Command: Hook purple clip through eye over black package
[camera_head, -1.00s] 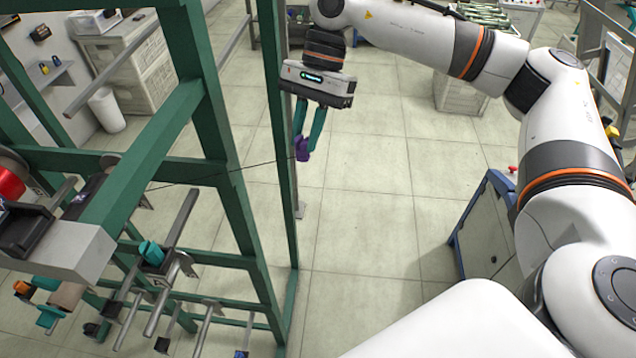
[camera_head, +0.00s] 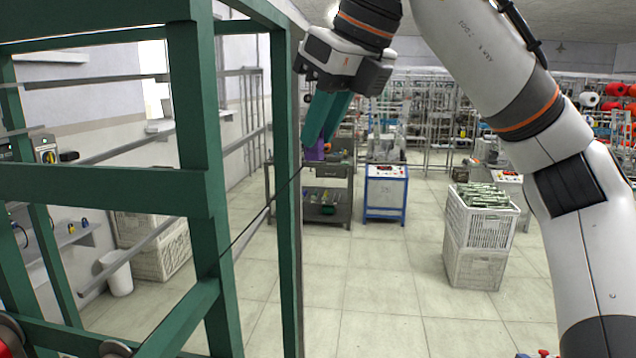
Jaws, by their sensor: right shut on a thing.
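My right gripper (camera_head: 322,130) shows at the upper middle, with teal fingers pointing down. It is shut on the purple clip (camera_head: 315,151), which shows just below and between the fingertips. A thin dark thread (camera_head: 262,213) runs from the clip down and to the left, across the green frame. The clip hangs in the air to the right of the frame's post. I cannot make out the eye or the black package in this view. My left gripper is not in view.
The green metal frame (camera_head: 205,150) fills the left side, its right post close to my right gripper. White crates (camera_head: 477,235) stand on the floor at right. A blue-framed cabinet (camera_head: 385,192) and a grey cart (camera_head: 327,195) stand farther back. The tiled floor between is clear.

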